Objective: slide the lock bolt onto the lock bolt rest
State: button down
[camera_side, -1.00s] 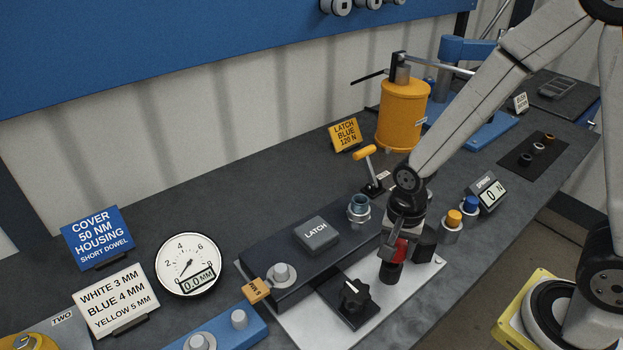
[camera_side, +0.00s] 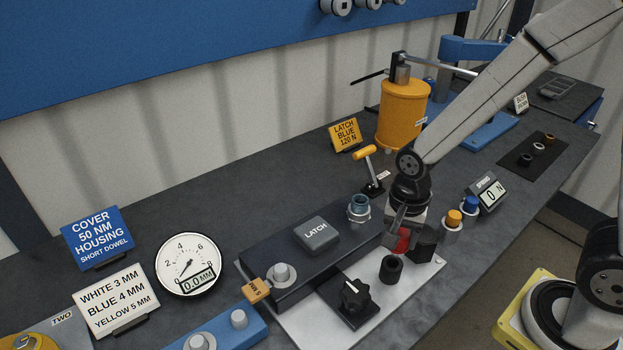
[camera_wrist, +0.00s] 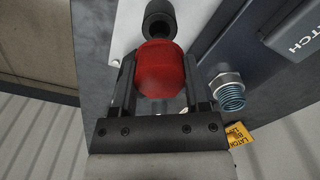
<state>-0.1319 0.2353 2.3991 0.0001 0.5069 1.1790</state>
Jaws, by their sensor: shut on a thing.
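A red rounded part (camera_wrist: 162,70), apparently the head of the lock bolt, sits between the fingers of my gripper (camera_wrist: 161,78). In the side view the red part (camera_side: 402,240) shows below my gripper (camera_side: 409,238), mostly covered by the fingers. My gripper is shut on it. The rest of the bolt is hidden. I cannot tell whether this cylinder is the lock bolt rest.
The dark LATCH block (camera_side: 315,234) and a threaded metal coupler (camera_side: 359,208) stand left of my gripper. A black rotary knob (camera_side: 354,295) is in front. Orange-topped (camera_side: 454,218) and blue-topped (camera_side: 471,205) parts stand close on the right. The light plate (camera_side: 425,272) has bare room at right.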

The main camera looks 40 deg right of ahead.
jog(key=shift+r, duration=0.25)
dwell(0.3)
jog(key=shift+r, duration=1.9)
jog(key=shift+w+d, duration=0.1)
jog(key=shift+w+d+f+n, duration=0.15)
jog(key=shift+w+d+n, duration=0.25)
jog(key=shift+w+n, duration=0.25)
jog(key=w+d+n, duration=0.2)
jog(key=n, duration=0.1)
jog(key=w+d+f+n, duration=0.1)
jog(key=w+d+n, duration=0.2)
jog(key=w+d+f+n, duration=0.1)
jog(key=w+d+n, duration=0.1)
jog(key=d+n, duration=0.1)
jog(key=shift+w+f, duration=0.2)
jog(key=shift+f, duration=0.05)
jog(key=shift+w+d+f+n, duration=0.2)
jog(key=shift+w+d+n, duration=0.1)
jog(key=shift+d+n, duration=0.2)
jog(key=shift+w+d+f+n, duration=0.2)
jog(key=shift+w+d+n, duration=0.15)
jog(key=shift+d, duration=0.15)
